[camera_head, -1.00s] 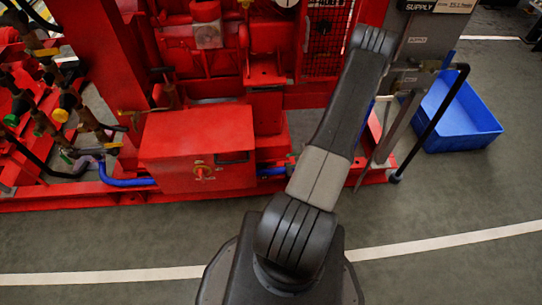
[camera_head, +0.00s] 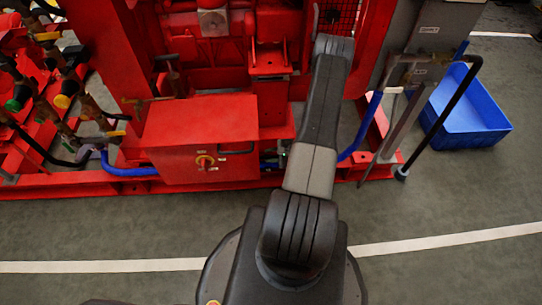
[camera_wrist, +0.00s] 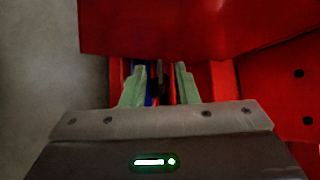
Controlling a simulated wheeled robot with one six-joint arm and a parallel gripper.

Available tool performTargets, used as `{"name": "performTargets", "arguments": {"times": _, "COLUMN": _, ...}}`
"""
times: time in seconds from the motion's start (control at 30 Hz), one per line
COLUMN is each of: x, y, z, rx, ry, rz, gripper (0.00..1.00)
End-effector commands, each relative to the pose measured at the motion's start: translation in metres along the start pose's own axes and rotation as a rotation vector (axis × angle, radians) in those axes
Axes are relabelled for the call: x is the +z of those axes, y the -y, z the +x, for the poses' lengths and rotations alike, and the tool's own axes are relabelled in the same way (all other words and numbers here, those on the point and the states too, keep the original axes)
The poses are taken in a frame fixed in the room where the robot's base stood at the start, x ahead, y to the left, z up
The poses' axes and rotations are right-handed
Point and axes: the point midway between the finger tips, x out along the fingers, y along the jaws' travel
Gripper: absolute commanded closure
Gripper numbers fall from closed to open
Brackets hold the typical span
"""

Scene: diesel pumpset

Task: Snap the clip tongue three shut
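In the wrist view my gripper (camera_wrist: 160,70) shows two pale green fingers standing apart, with a gap between them. Nothing is clearly held. Dark, blue and red strips show in and beyond the gap, too dim to name. I cannot pick out clip tongue three in either view. In the head view my arm reaches up and away toward the red pumpset frame (camera_head: 130,60), and its gripper end is hidden behind the arm.
A red box (camera_head: 203,140) with a rotary switch sits low on the frame. A blue hose (camera_head: 125,170) runs beside it. A blue bin (camera_head: 468,110) stands on the floor at right. A red panel (camera_wrist: 165,30) lies close ahead of my fingers. Grey floor is clear in front.

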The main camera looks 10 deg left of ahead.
Motion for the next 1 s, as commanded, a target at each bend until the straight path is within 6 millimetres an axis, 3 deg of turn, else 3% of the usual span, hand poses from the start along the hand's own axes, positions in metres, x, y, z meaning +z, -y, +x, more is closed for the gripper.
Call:
{"name": "performTargets", "arguments": {"times": 0.27, "x": 0.0001, "y": 0.0002, "z": 0.0011, "rx": 0.000, "ry": 0.000, "rz": 0.000, "gripper": 0.73}}
{"name": "performTargets", "arguments": {"times": 0.4, "x": 0.0001, "y": 0.0002, "z": 0.0009, "rx": 0.000, "ry": 0.000, "rz": 0.000, "gripper": 1.00}}
{"name": "performTargets", "arguments": {"times": 1.0, "x": -0.0033, "y": -0.0097, "z": 0.0034, "rx": -0.058, "ry": 0.000, "rz": -0.053, "gripper": 1.00}}
